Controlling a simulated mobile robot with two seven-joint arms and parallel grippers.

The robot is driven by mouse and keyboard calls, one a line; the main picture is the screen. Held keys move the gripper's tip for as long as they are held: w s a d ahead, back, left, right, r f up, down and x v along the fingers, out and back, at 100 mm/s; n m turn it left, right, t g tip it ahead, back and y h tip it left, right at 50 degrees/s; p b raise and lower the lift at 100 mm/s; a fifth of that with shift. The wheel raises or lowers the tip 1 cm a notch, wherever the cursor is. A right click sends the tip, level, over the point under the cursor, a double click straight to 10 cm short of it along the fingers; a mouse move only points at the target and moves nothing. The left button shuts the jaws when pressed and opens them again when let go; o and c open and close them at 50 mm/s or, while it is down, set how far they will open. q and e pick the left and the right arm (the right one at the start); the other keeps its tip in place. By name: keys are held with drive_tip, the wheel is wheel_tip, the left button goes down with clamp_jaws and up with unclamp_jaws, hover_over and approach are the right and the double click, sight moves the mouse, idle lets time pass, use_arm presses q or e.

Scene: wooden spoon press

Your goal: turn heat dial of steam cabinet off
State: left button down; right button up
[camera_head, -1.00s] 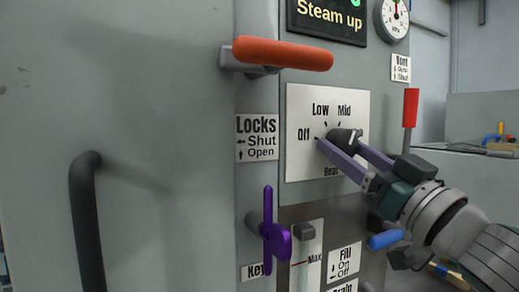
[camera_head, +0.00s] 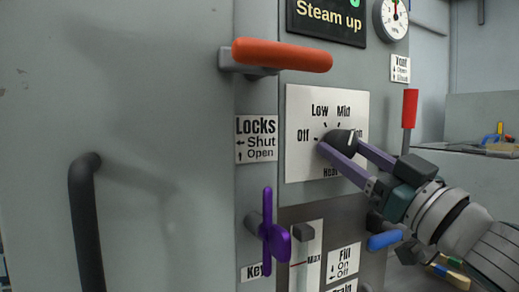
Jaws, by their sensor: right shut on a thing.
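The heat dial (camera_head: 341,135) is a black knob on a white plate (camera_head: 299,167) on the front of the grey steam cabinet (camera_head: 150,120). The plate reads Off at the left, with Low and Mid across the top; a label at the right is partly covered. A white line on the knob points roughly upward, towards the Mid side. My right gripper (camera_head: 341,147) reaches in from the right and is shut on the dial, with its purple fingers either side. The fingers hide the lower part of the knob. My left gripper is not in view.
An orange handle (camera_head: 283,54) juts out above the plate. A purple key handle (camera_head: 272,232) and a blue lever (camera_head: 384,240) sit below. A red-topped lever (camera_head: 410,108) stands right of the plate, close to my right wrist. A black door handle (camera_head: 86,225) is at left.

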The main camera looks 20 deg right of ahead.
drive_tip(key=n+y, duration=0.1)
drive_tip(key=n, duration=0.3)
drive_tip(key=n+g+y+p, duration=0.1)
drive_tip(key=n+y, duration=0.1)
drive_tip(key=n, duration=0.1)
drive_tip(key=shift+d+r+n+g, duration=0.2)
drive_tip(key=shift+n+g, duration=0.1)
drive_tip(key=shift+n, duration=0.1)
drive_tip(key=n+g+y+p, duration=0.1)
drive_tip(key=n, duration=0.1)
drive_tip(key=n+g+y+p, duration=0.1)
drive_tip(key=n, duration=0.2)
drive_tip(key=shift+d+r+n, duration=0.1)
drive_tip(key=shift+n, duration=0.2)
drive_tip(key=n+p, duration=0.1)
drive_tip(key=n, duration=0.1)
drive_tip(key=n+g+p, duration=0.2)
drive_tip(key=n, duration=0.1)
drive_tip(key=shift+d+r+n, duration=0.1)
drive_tip(key=shift+r+n, duration=0.15)
drive_tip(key=shift+n, duration=0.05)
drive_tip(key=shift+n+g+p, duration=0.5)
drive_tip(key=shift+n+p, duration=0.45)
drive_tip(key=shift+n, duration=0.35)
drive_tip(key=shift+f+n+h, duration=0.1)
drive_tip(key=shift+n+h, duration=0.2)
drive_tip(key=o, duration=1.4)
drive_tip(key=shift+c, duration=0.2)
